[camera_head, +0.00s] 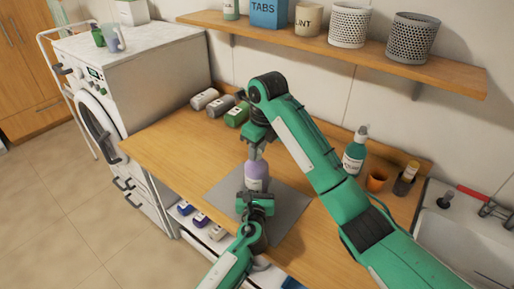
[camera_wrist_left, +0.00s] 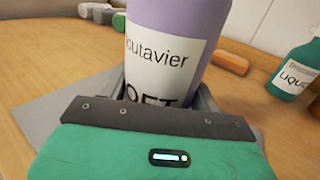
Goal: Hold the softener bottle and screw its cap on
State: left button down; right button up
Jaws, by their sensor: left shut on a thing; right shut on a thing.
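The softener bottle (camera_head: 257,171) is lilac with a white label and stands upright on a grey mat (camera_head: 291,205). Its label and body fill the middle of the left wrist view (camera_wrist_left: 167,45). My left gripper (camera_head: 256,196) is shut around the bottle's lower body from the front. My right gripper (camera_head: 257,151) points down from above and is shut at the bottle's top. The cap is hidden between the right fingers, so I cannot tell how it sits on the neck.
Several bottles (camera_head: 204,99) lie at the back left. A wall shelf (camera_head: 345,50) runs above. The counter's left part is clear.

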dwell(0.3)
jog(key=o, duration=0.9)
jog(key=shift+d, duration=0.1)
jog(key=shift+c, duration=0.2)
